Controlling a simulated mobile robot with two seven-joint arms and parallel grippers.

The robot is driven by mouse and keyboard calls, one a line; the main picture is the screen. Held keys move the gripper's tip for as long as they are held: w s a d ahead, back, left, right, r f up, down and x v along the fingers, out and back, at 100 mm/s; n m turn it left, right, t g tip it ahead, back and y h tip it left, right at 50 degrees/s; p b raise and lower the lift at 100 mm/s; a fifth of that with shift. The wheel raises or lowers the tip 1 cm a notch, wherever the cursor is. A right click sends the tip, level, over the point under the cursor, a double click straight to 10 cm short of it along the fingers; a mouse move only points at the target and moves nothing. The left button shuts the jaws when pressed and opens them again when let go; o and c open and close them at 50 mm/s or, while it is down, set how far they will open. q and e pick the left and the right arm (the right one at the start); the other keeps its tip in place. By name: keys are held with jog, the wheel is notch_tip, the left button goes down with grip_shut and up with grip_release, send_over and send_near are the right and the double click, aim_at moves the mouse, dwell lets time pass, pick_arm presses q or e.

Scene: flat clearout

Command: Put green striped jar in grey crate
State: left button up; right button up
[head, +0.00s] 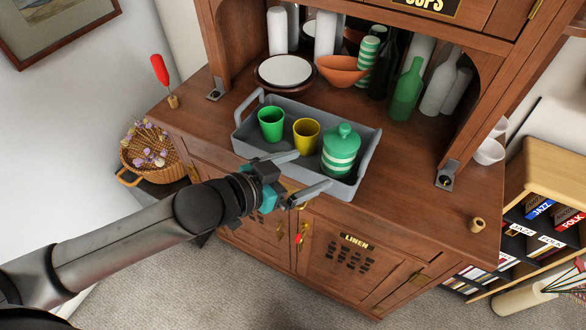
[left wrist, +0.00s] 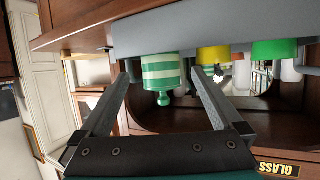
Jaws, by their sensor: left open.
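The green striped jar (head: 341,149), lidded with a round knob and pale bands, stands upright in the right part of the grey crate (head: 371,152). The crate sits on the brown cabinet's counter. My left gripper (head: 313,169) is open at the crate's front side, its fingers pointing toward the jar. In the left wrist view, which looks inverted, the jar (left wrist: 161,74) appears between the two open fingers, beyond or between their tips; I cannot tell whether they touch it. The crate (left wrist: 130,34) spans the top there. My right gripper is not in view.
A green cup (head: 271,124) and a yellow cup (head: 306,134) stand in the crate left of the jar. Behind are plates (head: 284,70), an orange bowl (head: 341,71), striped cups (head: 368,55) and a green bottle (head: 407,92). The counter's right part is mostly clear.

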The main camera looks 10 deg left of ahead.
pick_arm(q)
jog(key=shift+v, duration=1.4)
